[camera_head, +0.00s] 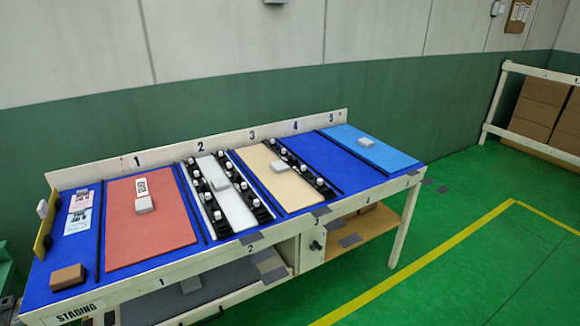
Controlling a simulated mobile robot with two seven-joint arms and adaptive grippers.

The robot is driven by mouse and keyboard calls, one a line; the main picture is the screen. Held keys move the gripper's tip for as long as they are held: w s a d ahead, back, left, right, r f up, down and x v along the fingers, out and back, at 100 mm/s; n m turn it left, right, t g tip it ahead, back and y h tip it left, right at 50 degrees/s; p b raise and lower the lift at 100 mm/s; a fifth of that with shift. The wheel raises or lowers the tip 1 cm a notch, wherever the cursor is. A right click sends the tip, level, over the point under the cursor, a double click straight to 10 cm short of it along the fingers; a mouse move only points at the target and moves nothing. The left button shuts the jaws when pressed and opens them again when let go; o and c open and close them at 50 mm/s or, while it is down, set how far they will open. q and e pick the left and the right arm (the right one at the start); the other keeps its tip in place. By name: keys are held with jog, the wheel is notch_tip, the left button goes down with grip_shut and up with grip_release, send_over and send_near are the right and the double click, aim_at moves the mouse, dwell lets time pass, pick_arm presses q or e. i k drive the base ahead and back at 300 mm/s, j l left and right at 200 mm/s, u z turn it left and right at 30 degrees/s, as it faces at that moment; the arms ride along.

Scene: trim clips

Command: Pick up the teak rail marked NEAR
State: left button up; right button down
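I see no part marked NEAR that I can read, and no piece I can surely name as the teak rail. A small brown block (67,277) lies at the front left of the blue-topped bench, above the STAGING label. Black strips (213,213) with several white-topped clips flank the pale panel (236,209) in bay 2. Neither of my grippers is in view.
A red panel (152,234) lies in bay 1 and a light blue one (384,154) in bay 5. Bay 4 (345,165) is bare. A yellow strip (45,227) stands at the bench's left end. A lower shelf (362,232) sits beneath. Green floor (450,232) is clear at right.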

aim_at(326, 193)
jog(key=i+l, duration=0.25)
jog(key=i, duration=0.15)
jog(key=i+l, duration=0.2)
jog(key=i, duration=0.2)
jog(key=z, duration=0.05)
